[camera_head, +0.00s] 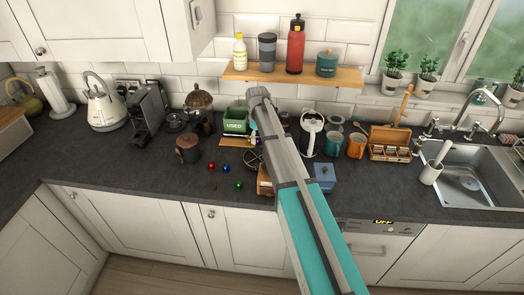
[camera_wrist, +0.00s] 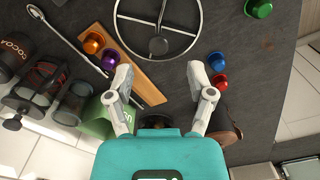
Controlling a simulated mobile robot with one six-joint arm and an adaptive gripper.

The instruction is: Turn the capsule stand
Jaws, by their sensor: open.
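The capsule stand (camera_wrist: 158,46) shows in the wrist view as a round metal wire ring with spokes and a dark hub, at the top middle. No capsule is visible on it. In the head view a part of the stand (camera_head: 252,160) shows left of my arm, which hides the rest. My gripper (camera_wrist: 160,77) is open, with its two fingers apart and nothing between them. In the wrist view the fingertips lie just below the ring's near edge; I cannot tell their height above it.
An orange capsule (camera_wrist: 94,42) and a purple capsule (camera_wrist: 109,60) sit on a wooden board (camera_wrist: 145,78) beside the stand. Red (camera_wrist: 217,61), blue (camera_wrist: 220,82) and green (camera_wrist: 258,7) capsules lie on the worktop. The green USED bin (camera_head: 235,122) and a brown pot (camera_head: 188,149) stand nearby.

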